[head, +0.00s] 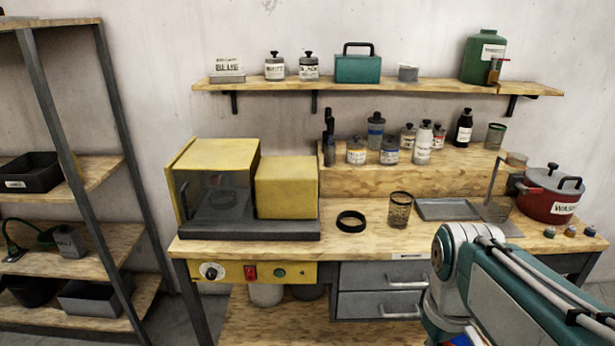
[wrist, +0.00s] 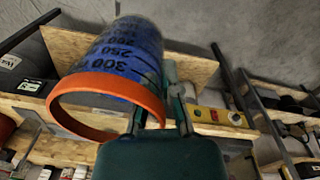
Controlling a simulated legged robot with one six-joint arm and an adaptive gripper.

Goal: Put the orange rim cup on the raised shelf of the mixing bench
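The orange rim cup (wrist: 122,60) fills the upper left of the wrist view. It is blue and see-through, with dark volume marks and an orange ring at its mouth. My gripper (wrist: 160,100) is shut on its side wall near the rim; the cup hides part of the fingers. In the head view my arm is at the lower right, and neither the gripper nor the cup clearly shows. The mixing bench (head: 365,228) stands ahead.
A yellow machine (head: 285,187) stands on the bench's left. A black ring (head: 351,221), a mesh cup (head: 399,210), a grey tray (head: 447,209) and a red pot (head: 549,196) stand along the worktop. A loaded wall shelf (head: 420,87) hangs above. A rack (head: 95,172) stands left.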

